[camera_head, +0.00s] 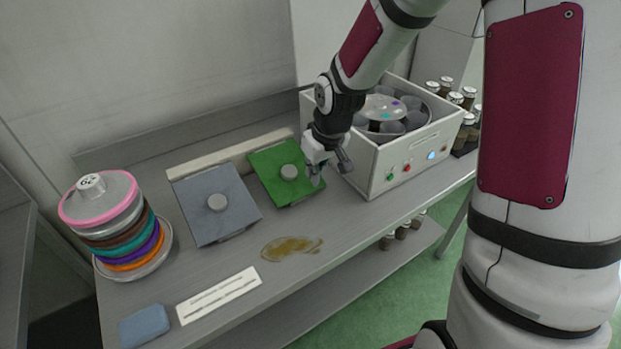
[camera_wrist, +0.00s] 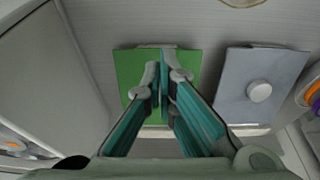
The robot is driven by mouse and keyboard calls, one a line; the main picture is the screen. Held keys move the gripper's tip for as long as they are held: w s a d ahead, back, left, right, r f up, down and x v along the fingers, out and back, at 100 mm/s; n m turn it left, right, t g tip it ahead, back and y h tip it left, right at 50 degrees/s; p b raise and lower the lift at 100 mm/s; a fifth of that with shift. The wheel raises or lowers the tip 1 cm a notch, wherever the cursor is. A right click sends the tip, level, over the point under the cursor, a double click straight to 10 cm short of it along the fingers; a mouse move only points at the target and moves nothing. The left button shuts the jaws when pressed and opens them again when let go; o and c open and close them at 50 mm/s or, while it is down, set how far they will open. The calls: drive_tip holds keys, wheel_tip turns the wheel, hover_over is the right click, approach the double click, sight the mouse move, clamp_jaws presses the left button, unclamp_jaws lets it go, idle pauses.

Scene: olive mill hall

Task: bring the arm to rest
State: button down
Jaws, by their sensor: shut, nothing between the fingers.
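My gripper (camera_head: 326,172) is at the end of my arm, above the bench beside the green square plate (camera_head: 281,186) and to the left of the white machine. In the wrist view my gripper (camera_wrist: 163,72) shows with its fingers together and nothing between them. The green plate (camera_wrist: 128,70) lies beneath the fingers in that view, and the fingers hide its middle. The arm is bent and reaches out over the bench.
The bench (camera_head: 349,222) bears a grey knobbed plate (camera_head: 235,222), stacked coloured discs (camera_head: 130,246), a yellow-brown spill (camera_head: 291,248), a white label strip (camera_head: 219,295) and a blue cloth (camera_head: 145,325). A white machine (camera_head: 408,160) and several jars (camera_head: 469,97) stand at the right.

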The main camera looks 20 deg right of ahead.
drive_tip(key=shift+s+d+r, duration=0.1)
drive_tip(key=shift+s+r, duration=0.3)
drive_tip(key=shift+r, duration=0.2)
drive_tip(key=s+r+m+h, duration=0.1)
drive_tip(key=s+r+h, duration=0.1)
drive_tip(key=s+r, duration=0.95)
drive_tip(key=s+r+m, duration=0.1)
drive_tip(key=s+r, duration=0.2)
drive_tip(key=s, duration=0.4)
drive_tip(key=s+r+m+t+y, duration=0.1)
drive_tip(key=s+r, duration=0.3)
drive_tip(key=s, duration=0.3)
drive_tip(key=shift+s+r, duration=0.3)
drive_tip(key=shift+s, duration=0.05)
